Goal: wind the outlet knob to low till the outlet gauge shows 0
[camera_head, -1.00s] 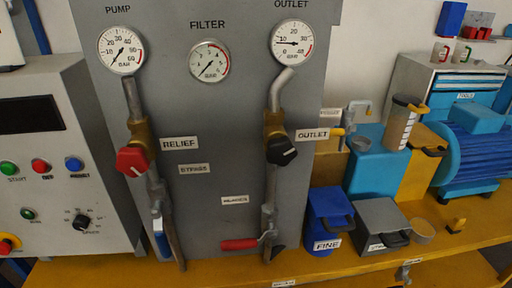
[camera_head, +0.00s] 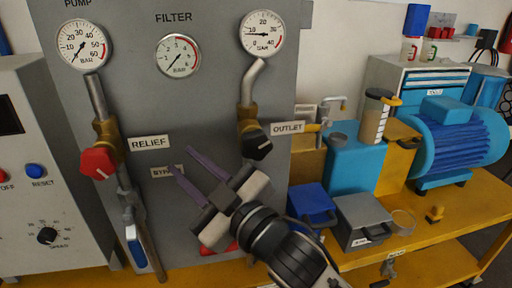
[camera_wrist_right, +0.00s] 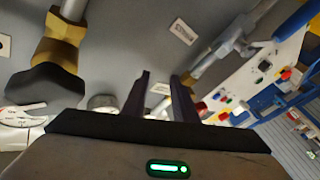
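The outlet knob (camera_head: 257,145) is black with a pale mark, on a brass valve below the outlet gauge (camera_head: 262,34). The gauge's needle points left, near 10, above 0. The knob also shows at the left of the right wrist view (camera_wrist_right: 45,82). My right gripper (camera_head: 181,161) is open and empty in front of the panel, left of and below the knob. It is apart from the knob, its two fingers pointing up and left. The fingers also show in the right wrist view (camera_wrist_right: 160,85). My left gripper is not in view.
The red relief knob (camera_head: 98,162) is on the pipe at left. The filter gauge (camera_head: 178,56) sits between the pump gauge (camera_head: 82,45) and the outlet gauge. Right of the panel, a blue bin (camera_head: 312,203), a grey box (camera_head: 362,222) and a blue motor (camera_head: 455,140) stand on the yellow bench.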

